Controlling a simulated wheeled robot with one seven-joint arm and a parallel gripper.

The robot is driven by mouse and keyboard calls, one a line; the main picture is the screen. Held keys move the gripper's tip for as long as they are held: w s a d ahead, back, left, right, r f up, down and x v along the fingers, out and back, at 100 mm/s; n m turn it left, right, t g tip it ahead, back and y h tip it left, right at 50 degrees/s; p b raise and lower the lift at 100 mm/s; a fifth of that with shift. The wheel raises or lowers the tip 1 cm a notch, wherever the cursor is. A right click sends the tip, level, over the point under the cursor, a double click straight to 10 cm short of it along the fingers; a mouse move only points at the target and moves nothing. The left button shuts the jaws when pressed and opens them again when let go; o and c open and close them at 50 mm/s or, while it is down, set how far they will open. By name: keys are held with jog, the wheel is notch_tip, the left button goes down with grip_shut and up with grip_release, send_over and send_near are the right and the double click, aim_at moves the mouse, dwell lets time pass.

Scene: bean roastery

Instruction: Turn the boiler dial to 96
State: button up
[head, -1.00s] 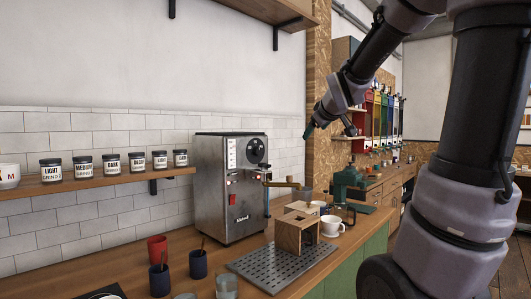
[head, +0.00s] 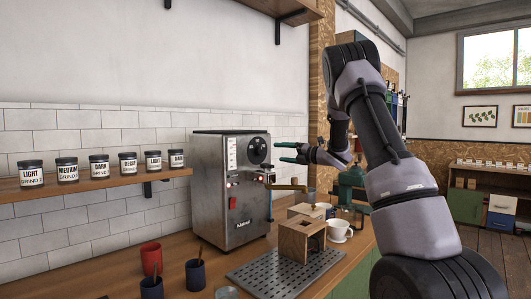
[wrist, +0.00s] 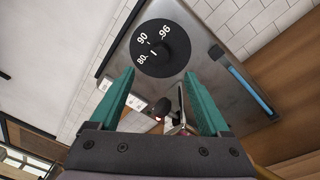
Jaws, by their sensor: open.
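The boiler dial (head: 257,149) is a round black disc on the upper right of the steel machine's front (head: 232,200). In the wrist view the dial (wrist: 160,25) shows white numbers 80, 90 and 96 around a raised black knob (wrist: 173,48). A short white mark near the knob's edge appears to lie between 80 and 90, but is too small to read surely. My gripper (head: 279,153) has green fingers and is open and empty. It is in front of the machine, just right of the dial, and apart from it. In the wrist view the dial lies beyond my fingertips (wrist: 158,74).
A lever with a wooden handle (head: 287,187) sticks out below the dial. A wooden box (head: 301,239), a white cup (head: 339,231) and a drip grate (head: 268,276) stand on the counter below.

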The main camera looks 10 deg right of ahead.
aim_at(262, 152)
jog(key=x, duration=0.9)
jog(key=shift+w+a, duration=0.1)
jog(key=shift+w, duration=0.05)
jog(key=shift+c, duration=0.3)
grip_shut()
jog(key=shift+m, duration=0.4)
jog(key=m, duration=0.5)
jog(key=shift+f+m+t, duration=0.2)
jog(key=shift+m+t, duration=0.2)
jog(key=shift+f+m+t, duration=0.1)
jog(key=shift+m+t, duration=0.4)
jog(key=shift+m, duration=2.6)
